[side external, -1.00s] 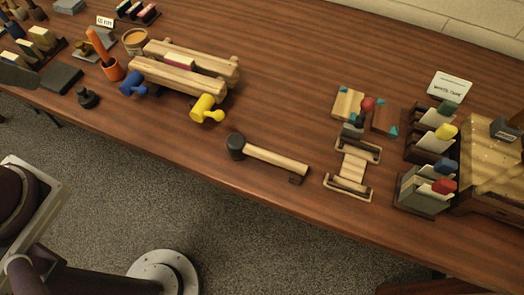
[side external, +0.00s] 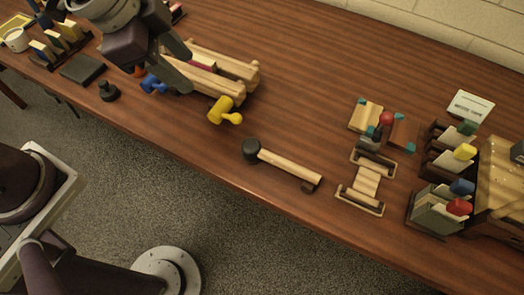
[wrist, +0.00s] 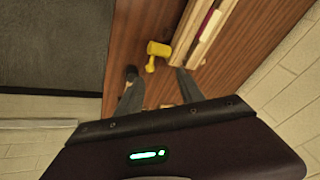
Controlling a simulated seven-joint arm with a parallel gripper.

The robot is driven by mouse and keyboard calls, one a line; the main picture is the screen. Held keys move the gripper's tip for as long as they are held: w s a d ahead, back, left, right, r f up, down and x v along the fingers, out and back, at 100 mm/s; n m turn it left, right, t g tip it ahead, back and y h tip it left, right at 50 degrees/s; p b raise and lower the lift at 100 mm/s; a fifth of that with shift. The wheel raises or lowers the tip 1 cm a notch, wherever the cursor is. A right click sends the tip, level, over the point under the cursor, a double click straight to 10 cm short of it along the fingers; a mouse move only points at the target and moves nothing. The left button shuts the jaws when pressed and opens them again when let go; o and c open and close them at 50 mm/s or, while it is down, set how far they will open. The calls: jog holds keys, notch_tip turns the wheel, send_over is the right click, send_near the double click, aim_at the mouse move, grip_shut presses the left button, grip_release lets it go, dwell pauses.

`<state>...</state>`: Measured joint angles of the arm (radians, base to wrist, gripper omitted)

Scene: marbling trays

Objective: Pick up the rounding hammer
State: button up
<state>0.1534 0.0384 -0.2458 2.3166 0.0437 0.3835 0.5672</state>
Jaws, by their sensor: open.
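The rounding hammer (side external: 285,163) lies on the table near its front edge, with a dark round head at left and a pale wooden handle running right to a dark end. My gripper (side external: 187,72) is open and empty, above the wooden rails and up and left of the hammer in the side view. In the wrist view my gripper (wrist: 158,88) shows its two fingers apart. A dark rounded shape (wrist: 131,71) by the left fingertip looks like the hammer's head; the handle is hidden there.
A yellow mallet (side external: 223,112) and a blue mallet (side external: 153,84) lie by the wooden rails (side external: 238,68). Right of the hammer are a wooden frame (side external: 366,181) and racks with coloured knobs (side external: 441,208). The table around the hammer is mostly clear.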

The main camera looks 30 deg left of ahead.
aim_at(273, 157)
jog(key=d+f+m+h, duration=0.1)
jog(key=d+f+m, duration=0.1)
jog(key=d+f, duration=0.1)
jog(key=d+f+m+g, duration=0.1)
jog(key=d+f+m, duration=0.1)
jog(key=d+f, duration=0.2)
jog(key=d+f+m+g+h, duration=0.1)
jog(key=d+f+m, duration=0.2)
jog(key=d, duration=0.3)
jog(key=shift+w+d+f+h, duration=0.1)
jog(key=shift+f+h, duration=0.2)
jog(key=shift+f, duration=0.3)
jog(key=x, duration=0.7)
jog(key=shift+s+d, duration=0.2)
jog(key=shift+d, duration=0.05)
grip_shut()
